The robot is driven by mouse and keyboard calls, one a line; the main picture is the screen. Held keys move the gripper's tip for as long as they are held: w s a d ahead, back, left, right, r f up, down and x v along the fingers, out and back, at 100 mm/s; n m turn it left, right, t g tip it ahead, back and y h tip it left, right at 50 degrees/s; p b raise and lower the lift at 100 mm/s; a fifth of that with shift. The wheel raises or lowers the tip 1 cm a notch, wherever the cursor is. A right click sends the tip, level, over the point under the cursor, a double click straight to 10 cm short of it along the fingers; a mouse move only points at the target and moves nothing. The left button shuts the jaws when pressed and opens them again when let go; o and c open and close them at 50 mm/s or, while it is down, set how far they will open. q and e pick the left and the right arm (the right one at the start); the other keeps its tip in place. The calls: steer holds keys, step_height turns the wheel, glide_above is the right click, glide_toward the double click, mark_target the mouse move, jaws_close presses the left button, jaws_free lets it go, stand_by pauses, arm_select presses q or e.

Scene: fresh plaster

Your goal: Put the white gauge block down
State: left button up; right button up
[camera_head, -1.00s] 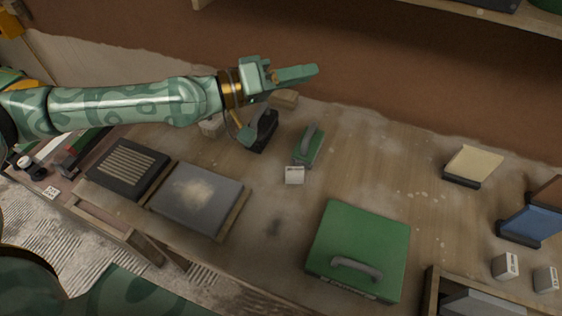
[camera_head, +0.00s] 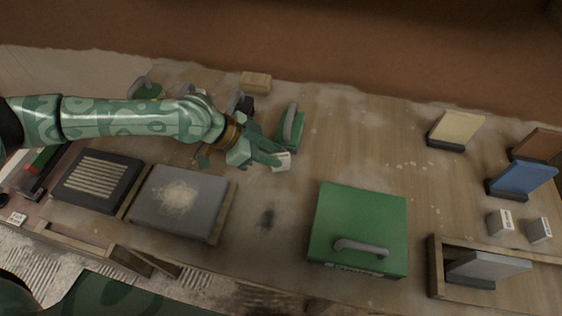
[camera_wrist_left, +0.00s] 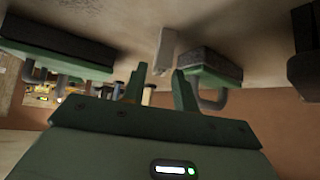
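A small white gauge block (camera_head: 282,163) stands on the workbench just beyond the fingertips of my left gripper (camera_head: 268,155). In the left wrist view, the white block (camera_wrist_left: 167,46) shows ahead of the gap between the two fingers of the left gripper (camera_wrist_left: 160,78). The fingers are apart with nothing between them. A finger covers part of the block in the head view. The block appears to rest on the bench, not in the gripper. My right gripper is not in view.
A green handled tool (camera_head: 292,127) stands close behind the block. A large green case (camera_head: 358,215) lies to the right. A grey plate (camera_head: 205,205) and a dark slatted block (camera_head: 98,180) lie left. Two more white blocks (camera_head: 501,222) (camera_head: 539,230) stand far right.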

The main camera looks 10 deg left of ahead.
mark_target(278, 156)
arm_select(q)
steer(key=shift+w+d+f, duration=0.1)
steer(key=shift+d+f, duration=0.1)
steer(key=shift+f, duration=0.1)
steer(key=b+x, duration=0.1)
steer(key=x, duration=0.3)
steer(key=shift+f+b, duration=0.1)
steer(key=shift+b, duration=0.25)
steer(key=shift+w+d+f, duration=0.15)
steer(key=shift+d+f, duration=0.05)
jaws_close()
steer(key=shift+r, duration=0.1)
